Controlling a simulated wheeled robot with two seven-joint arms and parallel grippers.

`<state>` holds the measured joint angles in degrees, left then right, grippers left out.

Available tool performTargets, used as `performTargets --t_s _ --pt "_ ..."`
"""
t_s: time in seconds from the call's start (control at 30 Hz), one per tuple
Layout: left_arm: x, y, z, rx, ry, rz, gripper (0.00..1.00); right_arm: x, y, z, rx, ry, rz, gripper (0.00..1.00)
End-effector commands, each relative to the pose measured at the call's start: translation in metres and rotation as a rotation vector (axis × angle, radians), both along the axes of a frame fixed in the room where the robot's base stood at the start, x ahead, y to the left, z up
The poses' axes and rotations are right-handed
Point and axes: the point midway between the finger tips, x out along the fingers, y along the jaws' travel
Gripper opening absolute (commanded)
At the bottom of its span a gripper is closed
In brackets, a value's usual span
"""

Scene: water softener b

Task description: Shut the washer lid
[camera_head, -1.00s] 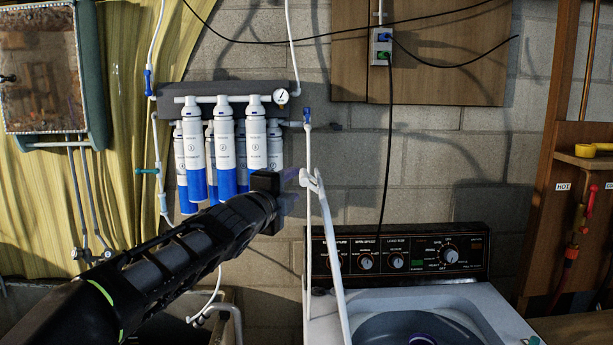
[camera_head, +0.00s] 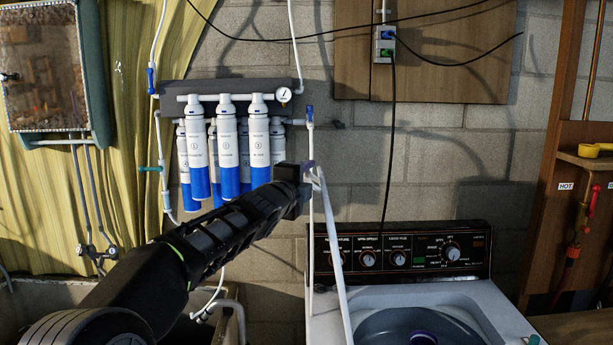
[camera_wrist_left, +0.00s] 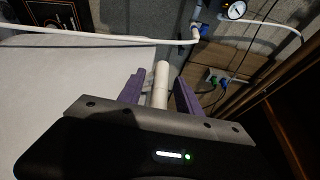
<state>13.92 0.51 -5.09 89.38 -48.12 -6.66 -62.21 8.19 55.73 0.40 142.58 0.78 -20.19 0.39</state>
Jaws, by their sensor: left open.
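The washer (camera_head: 455,297) stands at the lower right, with its tub opening (camera_head: 415,328) uncovered. Its white lid (camera_head: 336,255) is raised and seen nearly edge-on as a thin, slightly tilted strip. My left gripper (camera_head: 311,177) is at the lid's upper end, on its left side. In the left wrist view its purple fingers (camera_wrist_left: 160,90) are apart, with a short white bar (camera_wrist_left: 161,78) showing between them. I cannot tell whether the fingers touch it. The fingertips are small and partly hidden in the head view. My right gripper is out of view.
The control panel (camera_head: 400,250) rises behind the tub. White water filters (camera_head: 227,150) hang on the wall behind my left arm, and a thin white pipe (camera_head: 311,140) runs down close to the gripper. A wooden shelf frame (camera_head: 555,200) stands at the right.

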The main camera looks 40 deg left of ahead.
Motion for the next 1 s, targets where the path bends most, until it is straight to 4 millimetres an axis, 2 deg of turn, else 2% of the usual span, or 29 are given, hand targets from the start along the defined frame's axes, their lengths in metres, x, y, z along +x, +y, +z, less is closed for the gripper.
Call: performTargets --t_s 0.1,0.6,1.0 --pt "-0.0003 0.0 -0.0001 0.0 0.0 0.0 0.41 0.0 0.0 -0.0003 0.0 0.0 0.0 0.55" --pt "-0.0005 0.0 -0.0002 0.0 0.0 0.0 0.0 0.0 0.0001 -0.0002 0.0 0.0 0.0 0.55" --pt "-0.0004 0.0 -0.0006 0.0 0.001 0.0 0.0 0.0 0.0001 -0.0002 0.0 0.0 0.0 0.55"
